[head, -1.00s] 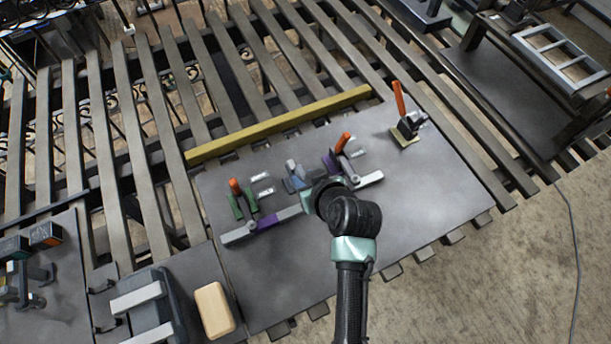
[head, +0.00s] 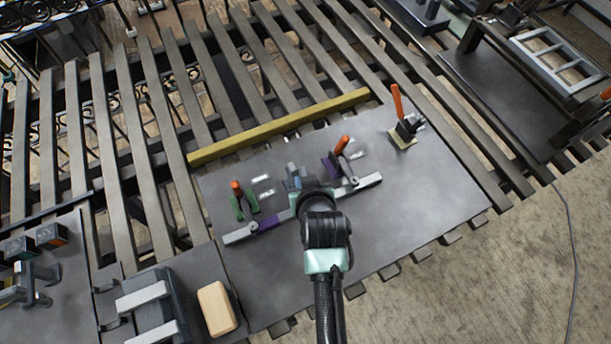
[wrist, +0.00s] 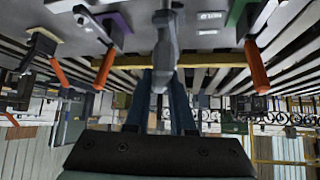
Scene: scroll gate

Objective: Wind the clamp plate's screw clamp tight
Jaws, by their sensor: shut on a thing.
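The clamp plate (head: 400,220) is a dark flat plate. Its grey-blue screw clamp (head: 293,178) stands mid-plate, beside a long grey bar (head: 368,183). My gripper (wrist: 166,78) is shut on the clamp's grey screw handle (wrist: 165,48), which shows between the fingers in the wrist view. In the head view my wrist covers the fingers and part of the clamp. A green toggle clamp (head: 240,203) with an orange handle stands to the left, and a purple one (head: 333,163) to the right. I cannot tell how tight the screw is.
A black clamp (head: 405,128) with a tall orange handle stands at the plate's far right. A yellow bar (head: 280,126) runs along the back edge. A tan block (head: 217,308) lies at lower left. The plate's right front is clear.

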